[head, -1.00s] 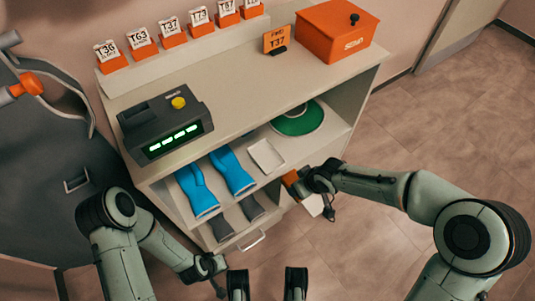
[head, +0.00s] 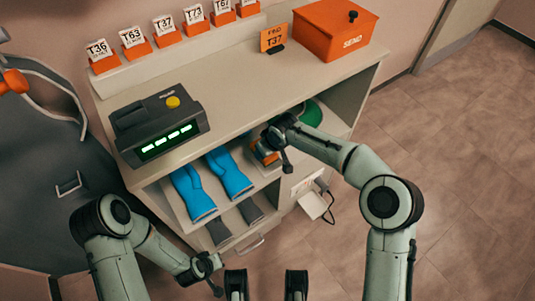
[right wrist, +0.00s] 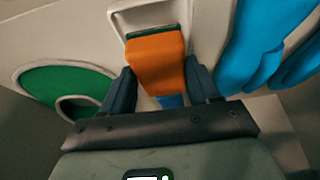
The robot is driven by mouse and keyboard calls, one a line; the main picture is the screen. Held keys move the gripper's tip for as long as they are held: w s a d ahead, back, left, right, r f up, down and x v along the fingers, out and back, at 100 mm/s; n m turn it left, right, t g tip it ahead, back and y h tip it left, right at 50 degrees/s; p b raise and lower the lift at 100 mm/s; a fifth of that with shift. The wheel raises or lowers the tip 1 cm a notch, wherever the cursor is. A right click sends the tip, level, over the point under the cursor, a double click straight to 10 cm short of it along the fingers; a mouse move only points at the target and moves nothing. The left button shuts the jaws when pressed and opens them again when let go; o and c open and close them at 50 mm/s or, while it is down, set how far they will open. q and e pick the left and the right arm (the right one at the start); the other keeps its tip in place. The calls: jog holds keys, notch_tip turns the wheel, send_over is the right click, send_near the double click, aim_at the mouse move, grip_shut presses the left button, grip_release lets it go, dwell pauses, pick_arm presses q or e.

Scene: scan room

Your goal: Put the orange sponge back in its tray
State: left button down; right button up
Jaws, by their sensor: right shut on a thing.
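The orange sponge (right wrist: 156,65) is between the two dark fingers of my right gripper (right wrist: 160,88), which is shut on it. In the head view the sponge (head: 263,154) shows partly beneath my right gripper (head: 270,142), inside the upper shelf. The white tray (right wrist: 116,14) lies just beyond the sponge in the right wrist view. The sponge overlaps the tray's opening there; I cannot tell whether they touch. In the head view the gripper and sponge mostly hide the tray. My left gripper (head: 208,270) is low in front of the cabinet; its fingers are unclear.
Blue gloves (head: 210,185) lie left of the sponge, and a green disc (head: 312,113) lies right of it. The cabinet top (head: 235,85) overhangs the shelf and carries a dark device (head: 158,125) and an orange box (head: 335,30). Grey items (head: 233,222) lie on the shelf below.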

pick_arm(q)
jog(key=shift+s+a+f, duration=0.2)
jog(key=shift+s+f, duration=0.15)
jog(key=shift+f, duration=0.25)
pick_arm(e)
jog(key=shift+f, duration=1.25)
pick_arm(q)
jog(key=shift+f+b, duration=0.1)
jog(key=shift+b, duration=0.2)
pick_arm(e)
jog(key=shift+f, duration=0.1)
jog(key=o, duration=0.9)
pick_arm(q)
jog(key=shift+s, duration=0.1)
pick_arm(e)
jog(key=shift+o, duration=0.2)
